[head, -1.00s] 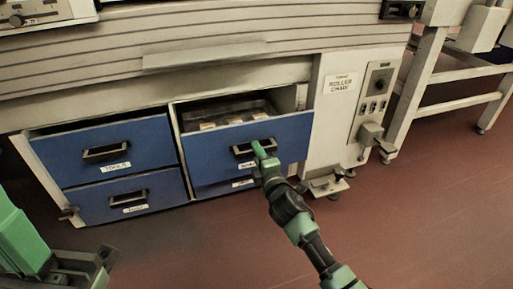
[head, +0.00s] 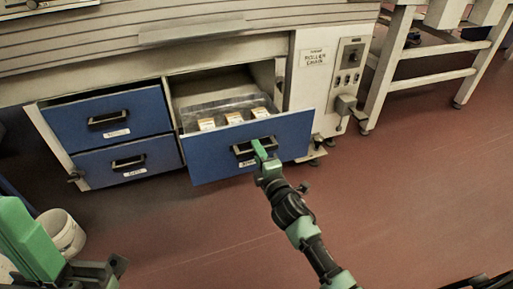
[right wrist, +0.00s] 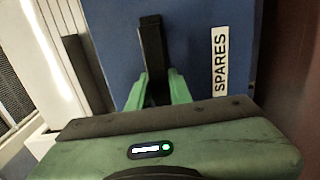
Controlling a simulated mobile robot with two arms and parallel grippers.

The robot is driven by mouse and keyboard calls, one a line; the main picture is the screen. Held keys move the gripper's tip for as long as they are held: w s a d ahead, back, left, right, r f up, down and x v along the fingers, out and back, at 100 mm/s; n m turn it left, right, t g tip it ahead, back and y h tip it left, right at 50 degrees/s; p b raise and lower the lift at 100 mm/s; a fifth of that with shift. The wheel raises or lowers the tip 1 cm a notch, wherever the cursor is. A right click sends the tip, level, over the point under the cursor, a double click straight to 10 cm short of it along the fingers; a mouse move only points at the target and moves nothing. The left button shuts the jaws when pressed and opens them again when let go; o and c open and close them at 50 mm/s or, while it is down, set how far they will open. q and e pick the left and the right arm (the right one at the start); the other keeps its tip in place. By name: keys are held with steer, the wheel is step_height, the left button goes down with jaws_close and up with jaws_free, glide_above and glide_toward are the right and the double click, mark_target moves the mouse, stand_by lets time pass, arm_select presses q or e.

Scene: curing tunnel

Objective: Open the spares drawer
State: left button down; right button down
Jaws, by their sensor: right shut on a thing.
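The spares drawer (head: 212,160) has a blue front and is pulled out of the cabinet in the head view; its inside shows. Its dark handle (right wrist: 151,45) and white SPARES label (right wrist: 219,62) show in the right wrist view. My right gripper (head: 261,150) is at the handle in the middle of the drawer front. In the right wrist view its green fingers (right wrist: 158,88) are shut on the handle, one on each side. Part of my left arm shows at the lower left of the head view, but I see no left fingers.
Three small boxes (head: 233,118) lie in a grey tray in the drawer. A control panel (head: 350,65) and a white-legged table (head: 400,60) stand right. A white bucket (head: 62,235) stands lower left. Red floor in front is free.

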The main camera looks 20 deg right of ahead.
steer(key=shift+s, duration=0.1)
steer(key=c, duration=1.3)
jaws_free()
steer(key=shift+s, duration=0.1)
steer(key=s+p, duration=0.2)
steer(key=s, duration=0.5)
steer(key=shift+s+d, duration=0.15)
steer(key=shift+s, duration=0.15)
